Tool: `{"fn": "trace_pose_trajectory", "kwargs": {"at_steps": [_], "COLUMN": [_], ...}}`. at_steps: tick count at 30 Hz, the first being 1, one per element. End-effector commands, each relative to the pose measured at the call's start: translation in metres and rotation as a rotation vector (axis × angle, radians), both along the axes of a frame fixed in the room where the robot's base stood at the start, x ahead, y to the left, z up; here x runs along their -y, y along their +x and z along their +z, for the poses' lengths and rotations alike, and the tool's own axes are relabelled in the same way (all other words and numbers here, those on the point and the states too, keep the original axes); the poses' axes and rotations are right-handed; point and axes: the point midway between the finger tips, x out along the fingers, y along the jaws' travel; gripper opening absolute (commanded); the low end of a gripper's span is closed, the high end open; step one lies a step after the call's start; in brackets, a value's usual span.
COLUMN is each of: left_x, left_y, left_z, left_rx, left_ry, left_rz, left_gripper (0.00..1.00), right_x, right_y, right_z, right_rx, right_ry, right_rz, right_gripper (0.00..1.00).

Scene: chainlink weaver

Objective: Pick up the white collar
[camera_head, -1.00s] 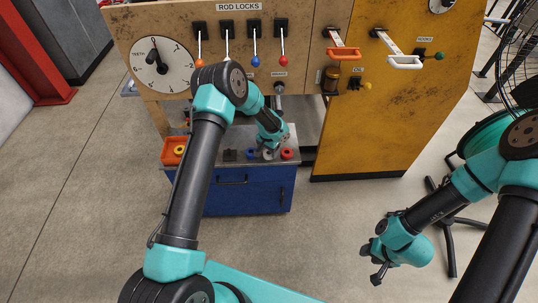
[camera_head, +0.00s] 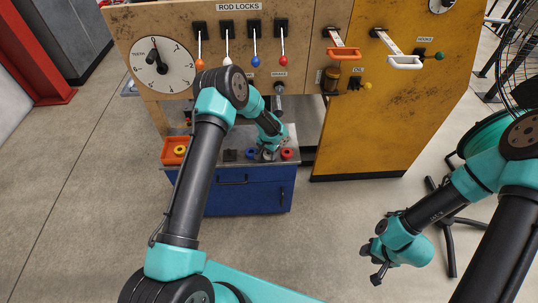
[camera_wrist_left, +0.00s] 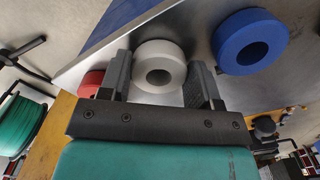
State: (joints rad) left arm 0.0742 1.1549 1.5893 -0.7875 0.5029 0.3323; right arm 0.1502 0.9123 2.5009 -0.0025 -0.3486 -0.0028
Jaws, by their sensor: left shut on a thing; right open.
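The white collar (camera_wrist_left: 159,57) is a thick ring between the two fingers of my left gripper (camera_wrist_left: 163,80) in the left wrist view. The fingers are shut on its sides, and it is at the metal bench top; I cannot tell whether it touches the surface. In the head view my left gripper (camera_head: 266,150) is over the bench's front edge and mostly hides the collar. My right gripper (camera_head: 376,264) is open and empty above the floor at the lower right.
A blue collar (camera_wrist_left: 250,41) and a red collar (camera_head: 287,154) flank the white one closely. The panel with rod-lock levers (camera_head: 228,48) rises behind.

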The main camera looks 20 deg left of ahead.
Motion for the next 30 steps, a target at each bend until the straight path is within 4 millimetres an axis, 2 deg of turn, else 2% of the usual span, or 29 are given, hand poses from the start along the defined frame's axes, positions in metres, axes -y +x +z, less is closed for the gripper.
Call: {"fn": "trace_pose_trajectory", "kwargs": {"at_steps": [1, 4, 14, 17, 23, 30], "left_x": [0.000, 0.000, 0.000, 0.000, 0.000, 0.013], "left_y": [0.000, 0.000, 0.001, 0.001, 0.001, -0.037], "left_z": [0.000, 0.000, 0.004, 0.012, 0.040, 0.040], "left_rx": [0.000, 0.001, 0.001, 0.001, 0.004, -0.002], "left_ry": [0.000, 0.000, 0.001, 0.001, 0.001, 0.002], "left_rz": [0.000, 0.000, 0.000, 0.000, 0.000, -0.003], "left_gripper": [0.34, 0.25, 0.25, 0.25, 0.25, 0.25], "right_x": [0.000, 0.000, 0.000, 0.000, 0.000, 0.000], "right_y": [0.000, 0.000, 0.000, 0.000, 0.000, 0.000], "right_z": [0.000, 0.000, 0.000, 0.000, 0.000, 0.000], "right_rx": [0.000, 0.000, 0.000, 0.000, 0.000, 0.000], "right_ry": [0.000, 0.000, 0.000, 0.000, 0.000, 0.000], "right_rz": [0.000, 0.000, 0.000, 0.000, 0.000, 0.000], "right_gripper": [0.41, 0.41, 0.41, 0.41, 0.41, 0.41]}}
